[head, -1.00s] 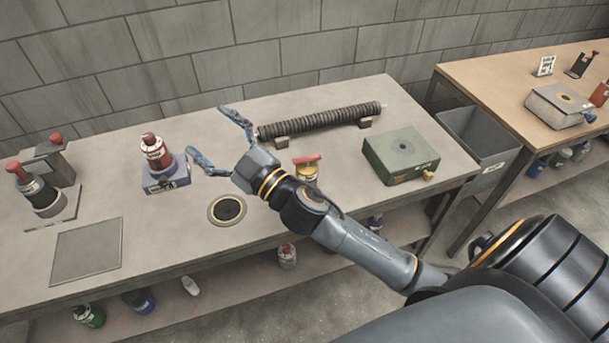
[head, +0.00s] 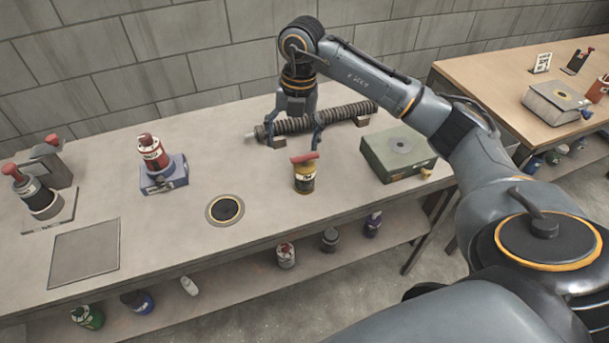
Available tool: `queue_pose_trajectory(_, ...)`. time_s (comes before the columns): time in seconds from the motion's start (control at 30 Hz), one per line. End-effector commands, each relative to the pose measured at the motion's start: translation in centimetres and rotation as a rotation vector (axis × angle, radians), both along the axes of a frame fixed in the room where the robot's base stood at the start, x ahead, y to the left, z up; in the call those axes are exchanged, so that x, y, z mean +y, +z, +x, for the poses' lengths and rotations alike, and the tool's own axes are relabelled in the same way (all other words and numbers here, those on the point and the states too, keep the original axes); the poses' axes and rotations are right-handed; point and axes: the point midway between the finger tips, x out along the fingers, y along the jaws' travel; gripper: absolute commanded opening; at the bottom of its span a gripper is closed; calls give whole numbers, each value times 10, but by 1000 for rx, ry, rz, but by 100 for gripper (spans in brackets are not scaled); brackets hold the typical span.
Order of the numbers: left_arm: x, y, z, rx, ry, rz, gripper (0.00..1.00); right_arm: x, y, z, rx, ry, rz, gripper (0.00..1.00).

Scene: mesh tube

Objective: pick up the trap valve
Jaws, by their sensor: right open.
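No label I can read names the trap valve; the likeliest match is a small yellow-and-dark canister with a red T-shaped handle (head: 304,178), upright on the grey bench. My right gripper (head: 293,143) points down with its fingers spread and empty. In the picture it is just behind and above the canister, with its fingers overlapping the ribbed dark tube (head: 345,113). I cannot tell whether they touch the tube. My left gripper is not in view.
A green box (head: 397,160) stands right of the canister. A round dark-centred disc (head: 225,209) lies to its left.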

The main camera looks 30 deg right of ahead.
Motion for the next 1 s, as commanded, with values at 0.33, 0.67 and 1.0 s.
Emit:
queue_pose_trajectory(0.33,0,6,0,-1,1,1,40,-31,-22,-5,38,-68,-105,78)
queue_pose_trajectory(0.67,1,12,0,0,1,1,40,-30,-73,-4,33,-67,-101,78)
queue_pose_trajectory(1.0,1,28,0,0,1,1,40,-30,-110,-3,35,-65,-100,78)
